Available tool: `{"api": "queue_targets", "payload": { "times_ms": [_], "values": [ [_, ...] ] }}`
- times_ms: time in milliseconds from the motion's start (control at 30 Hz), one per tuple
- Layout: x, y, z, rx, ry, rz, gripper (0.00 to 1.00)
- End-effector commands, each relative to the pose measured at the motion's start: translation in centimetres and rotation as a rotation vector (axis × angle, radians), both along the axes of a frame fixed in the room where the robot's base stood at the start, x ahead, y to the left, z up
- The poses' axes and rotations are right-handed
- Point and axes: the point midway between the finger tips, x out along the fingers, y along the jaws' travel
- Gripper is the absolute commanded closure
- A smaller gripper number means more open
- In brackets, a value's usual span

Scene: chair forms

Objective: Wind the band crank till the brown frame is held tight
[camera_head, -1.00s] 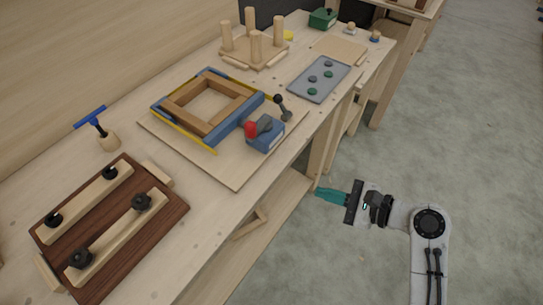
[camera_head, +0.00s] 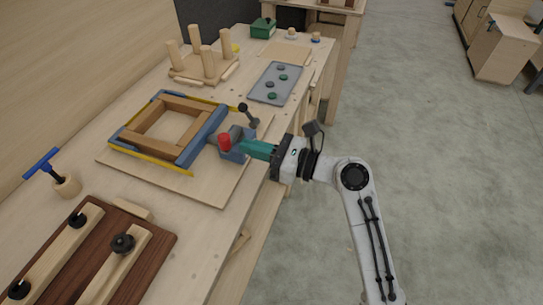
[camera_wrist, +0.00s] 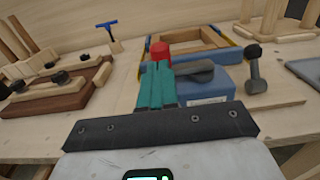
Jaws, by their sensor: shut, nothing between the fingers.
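The brown frame (camera_head: 142,119) lies flat on a pale board (camera_head: 213,189). A yellow band (camera_head: 152,159) and blue pieces run around its outside. A blue block (camera_head: 238,149) at the frame's near right corner carries a grey crank arm with a red knob (camera_head: 225,141). A dark lever with a ball end (camera_head: 247,111) stands just behind the block. My gripper (camera_head: 247,147) is shut, its teal fingers level with the blue block. In the wrist view the fingertips (camera_wrist: 160,66) reach just below the red knob (camera_wrist: 160,50); whether they touch it I cannot tell.
A dark wooden board with clamp bars (camera_head: 117,262) and black knobs lies at the near left. A blue T-handle tool (camera_head: 42,162) stands behind it. A pegged stand (camera_head: 203,68) and a grey tray (camera_head: 275,83) are beyond the frame. Open floor lies right of the bench.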

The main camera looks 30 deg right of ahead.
Motion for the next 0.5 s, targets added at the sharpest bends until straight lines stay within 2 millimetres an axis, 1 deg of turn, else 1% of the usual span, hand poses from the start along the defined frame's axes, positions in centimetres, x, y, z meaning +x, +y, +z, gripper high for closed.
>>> {"api": "queue_targets", "payload": {
  "times_ms": [133, 500],
  "values": [
    [0.74, 0.51, -0.05, 0.000, 0.000, -0.001, 1.00],
    [0.84, 0.60, 0.03, -0.001, 0.001, -0.001, 1.00]
  ]
}}
